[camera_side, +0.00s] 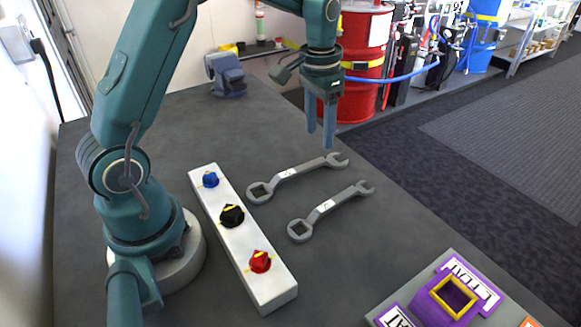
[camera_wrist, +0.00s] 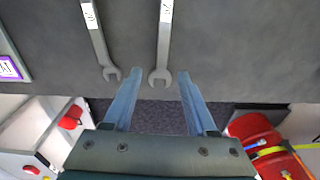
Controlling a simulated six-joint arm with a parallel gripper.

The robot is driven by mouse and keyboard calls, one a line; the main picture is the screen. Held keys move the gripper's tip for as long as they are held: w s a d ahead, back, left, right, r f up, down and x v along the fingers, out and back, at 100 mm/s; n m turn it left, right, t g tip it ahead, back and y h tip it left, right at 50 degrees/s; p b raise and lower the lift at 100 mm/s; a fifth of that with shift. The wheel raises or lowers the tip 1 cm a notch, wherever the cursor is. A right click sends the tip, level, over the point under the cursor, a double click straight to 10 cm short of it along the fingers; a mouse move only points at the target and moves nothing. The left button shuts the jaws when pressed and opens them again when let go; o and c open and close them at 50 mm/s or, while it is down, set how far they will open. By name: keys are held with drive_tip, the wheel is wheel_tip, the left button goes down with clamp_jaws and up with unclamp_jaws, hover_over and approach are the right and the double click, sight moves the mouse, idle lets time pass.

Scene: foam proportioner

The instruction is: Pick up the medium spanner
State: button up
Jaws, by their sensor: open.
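Two grey open-ended spanners lie flat on the dark table; their labels are too small to read, so I cannot tell which is the medium one. The farther spanner (camera_side: 297,174) shows in the wrist view (camera_wrist: 164,40), its open jaw end lined up between my fingers. The nearer spanner (camera_side: 330,208) lies beside it, and in the wrist view (camera_wrist: 97,38) it is left of my fingers. My gripper (camera_side: 320,139) is open and empty, pointing down above the table near the farther spanner's open jaw. It also shows in the wrist view (camera_wrist: 160,74).
A white block (camera_side: 239,240) with blue, black and red knobs stands left of the spanners. A purple holder (camera_side: 434,310) with a yellow square rim is at the front right. A blue vice (camera_side: 225,75) sits at the back. A red drum (camera_side: 365,50) stands beyond the table edge.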

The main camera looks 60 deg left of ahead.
sight(313, 163)
drive_tip(key=shift+g, duration=0.4)
drive_tip(key=f, duration=0.7)
drive_tip(key=shift+s+a+f, duration=0.25)
drive_tip(key=shift+s+a, duration=0.05)
clamp_jaws()
